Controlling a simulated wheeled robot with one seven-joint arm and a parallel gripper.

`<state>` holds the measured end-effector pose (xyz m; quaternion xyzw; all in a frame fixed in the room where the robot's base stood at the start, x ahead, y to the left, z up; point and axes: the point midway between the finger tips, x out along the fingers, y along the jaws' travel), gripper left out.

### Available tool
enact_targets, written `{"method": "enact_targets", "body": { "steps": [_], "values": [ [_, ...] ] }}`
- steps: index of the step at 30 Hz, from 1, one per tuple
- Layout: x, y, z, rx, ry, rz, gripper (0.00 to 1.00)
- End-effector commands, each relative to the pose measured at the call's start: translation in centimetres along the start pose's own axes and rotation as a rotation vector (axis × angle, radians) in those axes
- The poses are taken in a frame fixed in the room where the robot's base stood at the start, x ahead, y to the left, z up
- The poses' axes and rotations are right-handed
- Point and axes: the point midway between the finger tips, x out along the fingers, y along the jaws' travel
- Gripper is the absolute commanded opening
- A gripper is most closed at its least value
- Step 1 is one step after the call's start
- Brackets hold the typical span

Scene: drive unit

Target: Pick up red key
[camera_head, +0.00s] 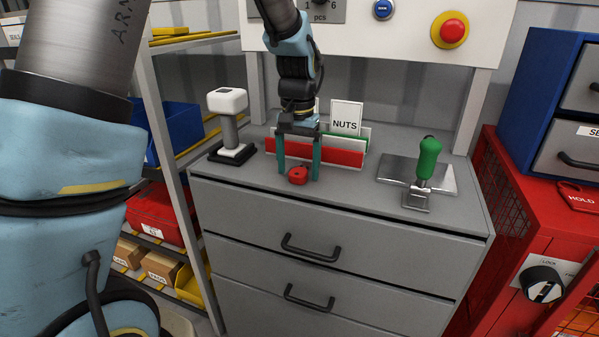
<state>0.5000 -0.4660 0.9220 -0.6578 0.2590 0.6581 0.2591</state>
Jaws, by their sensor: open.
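The red key (298,176), a small rounded red piece, shows near the front edge of the grey cabinet top (342,192). My gripper (299,174) points down over the cabinet top, with its two teal fingers apart. The red key appears between the fingertips, nearer the left one. I cannot tell whether a finger touches it. The key's underside and any shaft are hidden from this view.
Behind my gripper stands a red holder (343,156) with a NUTS card (345,118). A white-topped lever (228,110) stands to the left and a green-handled lever (428,160) to the right. A red cabinet (512,215) is further right.

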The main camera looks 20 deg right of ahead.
Motion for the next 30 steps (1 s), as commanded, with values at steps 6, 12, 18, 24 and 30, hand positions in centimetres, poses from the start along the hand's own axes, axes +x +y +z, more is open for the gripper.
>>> {"method": "enact_targets", "body": {
  "steps": [6,12,18,24,30],
  "values": [
    [0.87,-0.01,0.00,0.000,0.001,0.000,0.87],
    [0.85,0.00,0.01,0.000,0.001,0.000,0.78],
    [0.83,0.00,0.01,0.000,0.001,0.000,0.56],
    [0.82,0.00,0.01,0.000,0.001,0.000,0.33],
    [0.81,0.00,0.01,0.000,0.001,0.000,0.11]
  ]
}}
